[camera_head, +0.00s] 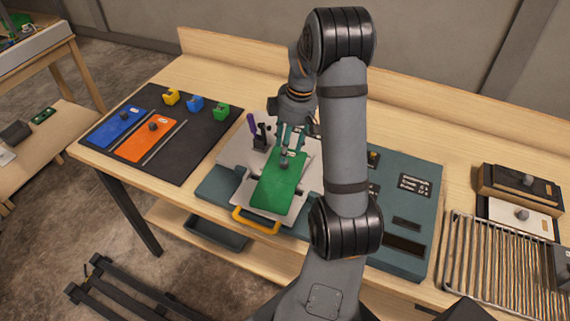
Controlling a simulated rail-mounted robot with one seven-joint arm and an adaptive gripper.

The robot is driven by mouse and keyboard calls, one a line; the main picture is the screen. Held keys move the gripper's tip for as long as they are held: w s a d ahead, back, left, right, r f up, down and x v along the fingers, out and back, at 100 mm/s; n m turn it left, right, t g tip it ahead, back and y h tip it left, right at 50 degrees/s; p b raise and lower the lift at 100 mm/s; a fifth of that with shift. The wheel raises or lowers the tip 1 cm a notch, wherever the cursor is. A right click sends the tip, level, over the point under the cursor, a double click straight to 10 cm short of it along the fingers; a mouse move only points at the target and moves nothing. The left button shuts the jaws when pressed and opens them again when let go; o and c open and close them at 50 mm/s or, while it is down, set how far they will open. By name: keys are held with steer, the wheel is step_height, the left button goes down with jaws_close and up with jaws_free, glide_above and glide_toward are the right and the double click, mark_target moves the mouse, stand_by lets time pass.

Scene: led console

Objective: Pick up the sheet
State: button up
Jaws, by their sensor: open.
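A green sheet (279,184) with a small dark knob (284,164) lies on a pale plate (239,155) on the console, in the middle of the table. My gripper (287,150) is open and points down over the knob, close to it. I cannot tell whether the fingers touch or surround the knob. My arm hides part of the console to the right of the sheet. A blue sheet (118,126) and an orange sheet (146,138), each with a dark knob, lie on a dark mat (185,160) at the left.
A purple-handled clamp (257,132) stands left of my gripper. A yellow handle (255,222) is at the console's front. A wire rack (490,265) lies at the right.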

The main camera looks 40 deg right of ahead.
mark_target(289, 172)
steer(key=f, duration=0.1)
steer(key=f+p, duration=0.1)
steer(key=f, duration=0.1)
steer(key=shift+a+f, duration=0.3)
steer(key=shift+a, duration=0.1)
steer(key=shift+f, duration=0.5)
steer(key=shift+c, duration=0.5)
jaws_close()
